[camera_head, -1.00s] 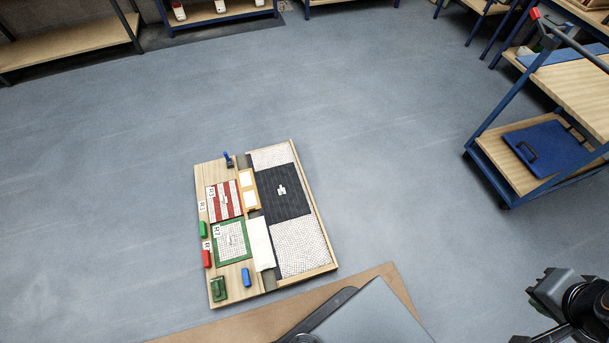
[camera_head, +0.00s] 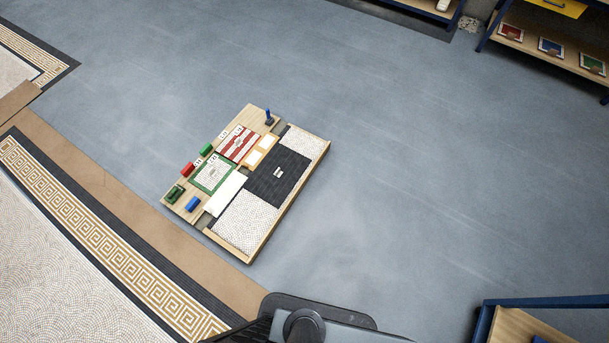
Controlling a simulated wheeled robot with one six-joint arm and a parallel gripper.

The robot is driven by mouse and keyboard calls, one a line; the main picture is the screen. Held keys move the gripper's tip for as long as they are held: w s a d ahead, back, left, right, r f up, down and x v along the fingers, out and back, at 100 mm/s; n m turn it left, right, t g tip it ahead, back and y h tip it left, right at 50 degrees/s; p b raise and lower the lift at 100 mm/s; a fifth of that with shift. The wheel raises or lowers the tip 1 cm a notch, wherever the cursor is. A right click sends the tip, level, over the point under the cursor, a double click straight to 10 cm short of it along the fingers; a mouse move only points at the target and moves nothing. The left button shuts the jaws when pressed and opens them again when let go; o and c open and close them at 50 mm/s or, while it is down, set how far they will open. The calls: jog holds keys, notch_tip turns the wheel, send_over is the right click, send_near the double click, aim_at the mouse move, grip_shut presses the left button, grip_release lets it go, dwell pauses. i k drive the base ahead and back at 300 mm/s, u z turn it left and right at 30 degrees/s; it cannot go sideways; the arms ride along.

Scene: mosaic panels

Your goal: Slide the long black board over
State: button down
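The long black board (camera_head: 278,174) is a dark panel with a small white piece at its middle. It lies across the right-hand channel of a wooden tray (camera_head: 290,217) on the floor, between two pale mosaic areas. One pale mosaic (camera_head: 245,221) is at the near end and another (camera_head: 303,143) at the far end. My gripper is not in view; only dark parts of my own body show at the bottom edge.
Beside the channel lie a red-striped panel (camera_head: 239,144), a green-framed panel (camera_head: 212,174), a white strip (camera_head: 226,194) and small coloured blocks. A Greek-key mosaic border (camera_head: 110,244) runs at left. A shelf (camera_head: 550,50) stands upper right, a cart (camera_head: 510,325) lower right. Grey floor surrounds the tray.

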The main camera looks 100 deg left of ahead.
aim_at(273, 180)
jog(key=i, duration=0.3)
jog(key=u, duration=2.2)
jog(key=i, duration=1.9)
jog(key=u, duration=3.2)
jog(key=i, duration=1)
